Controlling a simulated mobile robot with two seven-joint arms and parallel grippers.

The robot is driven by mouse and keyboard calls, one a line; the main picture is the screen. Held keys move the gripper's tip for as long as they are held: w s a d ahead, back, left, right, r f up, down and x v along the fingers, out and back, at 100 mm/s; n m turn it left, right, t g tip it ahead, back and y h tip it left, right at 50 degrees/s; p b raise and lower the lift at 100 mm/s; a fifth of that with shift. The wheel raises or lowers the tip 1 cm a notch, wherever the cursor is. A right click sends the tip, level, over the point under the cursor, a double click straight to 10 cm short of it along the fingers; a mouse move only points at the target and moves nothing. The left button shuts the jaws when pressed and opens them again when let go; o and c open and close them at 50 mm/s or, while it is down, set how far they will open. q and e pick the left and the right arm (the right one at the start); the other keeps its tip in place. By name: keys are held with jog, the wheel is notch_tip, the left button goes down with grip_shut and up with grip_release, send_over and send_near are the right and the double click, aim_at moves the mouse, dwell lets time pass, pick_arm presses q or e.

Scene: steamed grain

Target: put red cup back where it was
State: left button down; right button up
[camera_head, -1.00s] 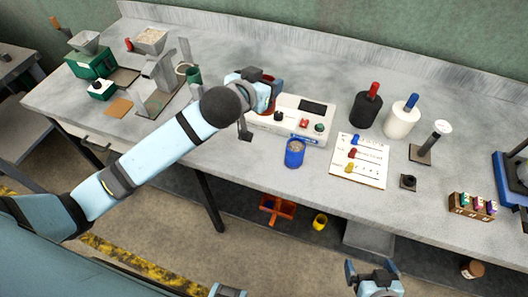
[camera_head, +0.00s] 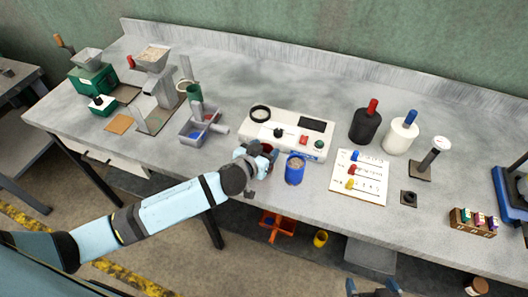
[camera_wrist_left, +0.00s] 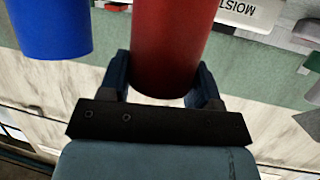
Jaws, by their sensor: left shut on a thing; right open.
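My left gripper (camera_head: 266,153) is shut on the red cup and holds it near the table's front edge, in front of the white device. In the head view only a small dark red part of the cup shows. In the left wrist view the red cup (camera_wrist_left: 172,45) stands between the two fingers of the left gripper (camera_wrist_left: 164,88). A blue cup (camera_head: 294,170) with grainy contents stands just right of the left gripper; it also shows in the left wrist view (camera_wrist_left: 50,28). My right gripper (camera_head: 372,288) is open at the bottom edge, partly cut off.
The white device (camera_head: 288,146) with a black ring (camera_head: 260,113) stands behind the cups. A card with coloured pieces (camera_head: 343,188) and black and white bottles (camera_head: 398,138) are to the right.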

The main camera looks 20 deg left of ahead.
pick_arm(q)
jog(key=shift+f, duration=0.5)
jog(key=shift+f, duration=0.1)
jog(key=shift+c, duration=1.6)
grip_release()
jog(key=shift+r, duration=0.2)
jog(key=b+v, duration=0.1)
jog(key=v, duration=1)
jog(key=s+f+g, duration=0.2)
jog(key=s+f, duration=1.2)
jog(key=f, duration=0.1)
jog(key=shift+s+a+g, duration=0.25)
jog(key=shift+g, duration=0.05)
